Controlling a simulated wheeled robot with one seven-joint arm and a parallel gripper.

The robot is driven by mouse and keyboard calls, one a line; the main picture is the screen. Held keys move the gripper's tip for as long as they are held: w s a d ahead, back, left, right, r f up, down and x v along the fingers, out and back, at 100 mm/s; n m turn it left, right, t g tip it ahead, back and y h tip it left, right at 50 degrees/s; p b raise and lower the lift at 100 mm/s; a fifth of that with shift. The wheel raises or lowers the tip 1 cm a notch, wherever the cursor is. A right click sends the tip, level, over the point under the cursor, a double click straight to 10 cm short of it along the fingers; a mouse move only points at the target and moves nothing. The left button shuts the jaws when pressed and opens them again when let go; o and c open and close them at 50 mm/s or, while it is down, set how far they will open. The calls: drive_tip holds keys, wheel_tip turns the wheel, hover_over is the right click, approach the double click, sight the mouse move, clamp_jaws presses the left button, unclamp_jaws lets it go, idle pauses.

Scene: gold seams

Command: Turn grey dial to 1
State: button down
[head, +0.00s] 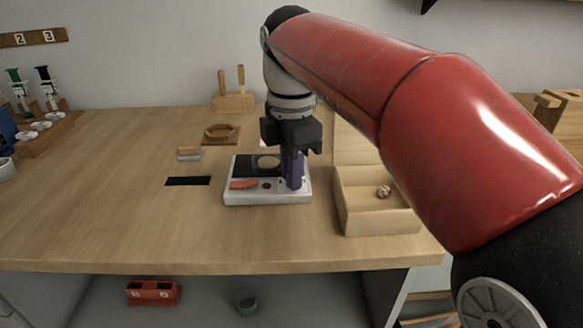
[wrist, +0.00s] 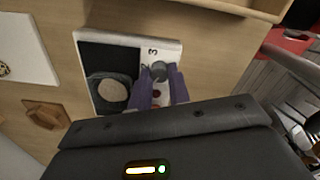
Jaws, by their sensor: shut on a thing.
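In the wrist view the grey dial (wrist: 159,70) sits on the device's white strip (wrist: 172,46), beside printed numbers; 3 and 2 can be made out. My gripper (head: 291,184) points down over the device's right side. Its purple fingers (wrist: 161,84) are shut on the grey dial, one on each side. The dial's pointer and the number it faces cannot be made out.
An open wooden box (head: 378,217) with a small knobbly object (head: 383,192) stands close to the right of the device. A black strip (head: 188,181) and a brush (head: 189,153) lie to the left. The table's left front is clear.

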idle(0.4)
drive_tip(key=c, duration=1.3)
unclamp_jaws()
drive_tip(key=shift+r, duration=3.9)
